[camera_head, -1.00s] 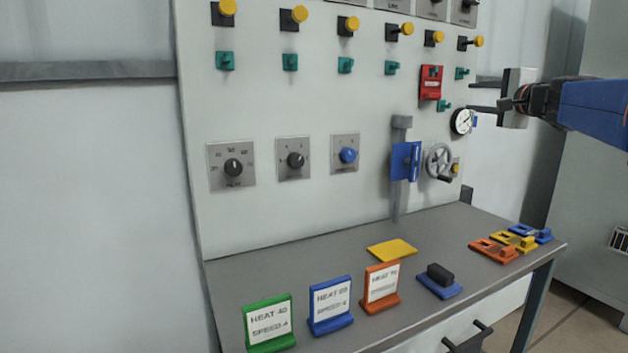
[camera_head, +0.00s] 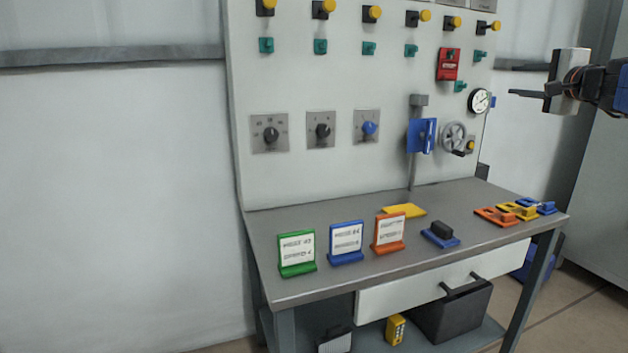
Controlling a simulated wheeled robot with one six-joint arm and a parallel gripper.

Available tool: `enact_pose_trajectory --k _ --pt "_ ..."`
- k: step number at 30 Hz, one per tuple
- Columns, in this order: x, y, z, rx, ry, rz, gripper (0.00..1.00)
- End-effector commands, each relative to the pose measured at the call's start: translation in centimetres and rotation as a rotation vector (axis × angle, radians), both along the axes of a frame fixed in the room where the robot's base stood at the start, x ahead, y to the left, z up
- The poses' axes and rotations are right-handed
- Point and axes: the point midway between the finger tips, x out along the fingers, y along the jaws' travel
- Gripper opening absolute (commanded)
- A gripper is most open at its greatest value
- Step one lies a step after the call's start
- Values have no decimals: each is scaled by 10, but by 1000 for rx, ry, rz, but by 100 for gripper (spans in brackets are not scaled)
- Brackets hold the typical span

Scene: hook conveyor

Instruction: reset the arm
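My gripper (camera_head: 527,93) is at the right edge of the picture, on the end of my arm, which enters from the right. It is raised above the bench and to the right of the control panel (camera_head: 300,85). Its dark fingers point left and show as one thin line, so the gap between them cannot be told. I see nothing held in it. No panel part appears to touch it.
The grey bench (camera_head: 350,270) carries green (camera_head: 296,254), blue (camera_head: 346,242) and orange (camera_head: 388,233) sign cards, a black-handled blue block (camera_head: 440,234) and coloured pieces at the right. A drawer (camera_head: 400,299) and a black bin (camera_head: 452,310) are below. The left wall side is clear.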

Motion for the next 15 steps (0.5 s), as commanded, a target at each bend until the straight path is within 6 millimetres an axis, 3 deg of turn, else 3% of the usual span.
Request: enact_pose_trajectory --k 8,15 --pt "-10 37 -27 -72 62 54 34" --pt "-29 84 -66 -174 149 131 34"
